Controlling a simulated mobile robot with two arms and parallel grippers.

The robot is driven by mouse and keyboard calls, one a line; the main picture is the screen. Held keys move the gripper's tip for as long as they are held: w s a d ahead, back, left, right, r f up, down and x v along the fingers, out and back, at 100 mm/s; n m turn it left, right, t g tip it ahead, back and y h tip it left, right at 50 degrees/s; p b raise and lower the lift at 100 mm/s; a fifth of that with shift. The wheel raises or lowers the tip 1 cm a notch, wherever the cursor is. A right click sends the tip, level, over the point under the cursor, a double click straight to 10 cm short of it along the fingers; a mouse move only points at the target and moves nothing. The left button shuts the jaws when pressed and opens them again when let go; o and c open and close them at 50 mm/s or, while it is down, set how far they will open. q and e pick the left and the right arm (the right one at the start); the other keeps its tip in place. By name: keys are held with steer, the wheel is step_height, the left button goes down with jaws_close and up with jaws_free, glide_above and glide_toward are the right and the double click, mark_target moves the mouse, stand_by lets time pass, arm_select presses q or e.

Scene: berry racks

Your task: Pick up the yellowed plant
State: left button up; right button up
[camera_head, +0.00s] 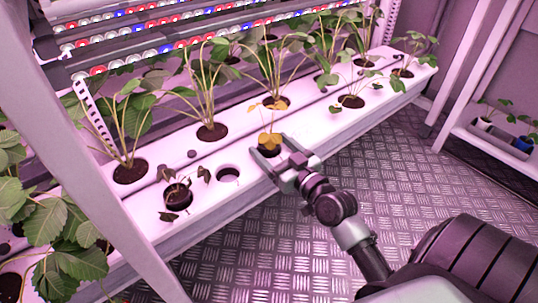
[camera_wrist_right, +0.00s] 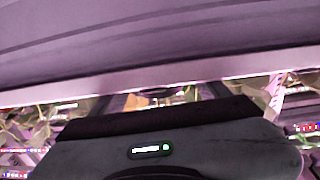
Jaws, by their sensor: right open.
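The yellowed plant (camera_head: 269,138) has small yellow-orange leaves and stands in a hole near the front edge of the white rack shelf (camera_head: 330,128). My right gripper (camera_head: 272,152) reaches in from the lower right, with its open fingers at the plant's base. I cannot tell whether they touch its dark pot. In the right wrist view the gripper's dark body fills the lower middle, and a small patch of orange shows between its parts; the rest of the plant is hidden there. My left gripper is not in view.
A wilted dark plant (camera_head: 177,192) and an empty hole (camera_head: 229,174) lie left of the yellowed plant. Several green plants stand behind and to the right. A white post (camera_head: 85,150) crosses the left side. Another rack (camera_head: 480,138) stands at right; the metal floor (camera_head: 300,230) between is clear.

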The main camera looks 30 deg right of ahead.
steer(key=shift+w, duration=0.8)
steer(key=c, duration=1.5)
